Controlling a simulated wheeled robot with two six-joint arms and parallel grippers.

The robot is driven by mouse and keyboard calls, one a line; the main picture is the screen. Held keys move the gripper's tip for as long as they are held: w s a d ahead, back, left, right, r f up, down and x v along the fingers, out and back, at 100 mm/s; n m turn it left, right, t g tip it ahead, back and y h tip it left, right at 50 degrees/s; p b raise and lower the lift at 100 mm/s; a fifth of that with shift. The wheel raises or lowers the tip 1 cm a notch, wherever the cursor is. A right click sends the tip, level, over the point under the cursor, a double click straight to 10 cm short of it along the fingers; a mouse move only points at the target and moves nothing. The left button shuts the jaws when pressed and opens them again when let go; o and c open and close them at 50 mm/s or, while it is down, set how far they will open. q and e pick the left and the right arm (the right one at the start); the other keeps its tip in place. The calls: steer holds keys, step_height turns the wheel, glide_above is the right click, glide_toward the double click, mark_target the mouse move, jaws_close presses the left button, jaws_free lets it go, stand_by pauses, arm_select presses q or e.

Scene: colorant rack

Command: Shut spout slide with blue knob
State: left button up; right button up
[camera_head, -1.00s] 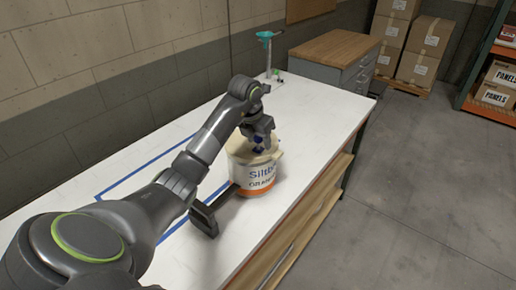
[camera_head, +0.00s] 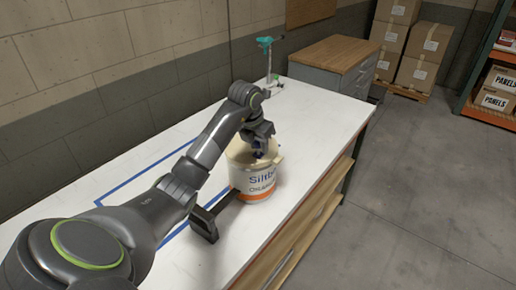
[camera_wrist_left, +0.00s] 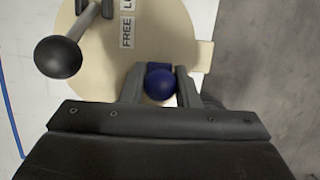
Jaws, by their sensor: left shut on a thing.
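A cream canister (camera_head: 236,172) with a white and orange label stands on the white bench. In the left wrist view its round cream top (camera_wrist_left: 100,95) has small white labels, one reading "FREE". The blue knob (camera_wrist_left: 161,84) sits near the edge of that top. My left gripper (camera_wrist_left: 160,82) is shut on the blue knob, one finger on each side. In the head view this gripper (camera_head: 259,147) reaches down over the canister's top. The slide under the knob is mostly hidden by the fingers. My right gripper is not in view.
A black ball knob (camera_wrist_left: 57,57) on a grey rod stands over the canister top beside my gripper. A teal-topped stand (camera_head: 268,50) is at the bench's back. The bench's right side is clear.

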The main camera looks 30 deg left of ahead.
mark_target(270, 157)
arm_select(q)
steer(key=shift+d, duration=1.7)
steer(key=o, duration=1.1)
steer(key=shift+o, duration=0.2)
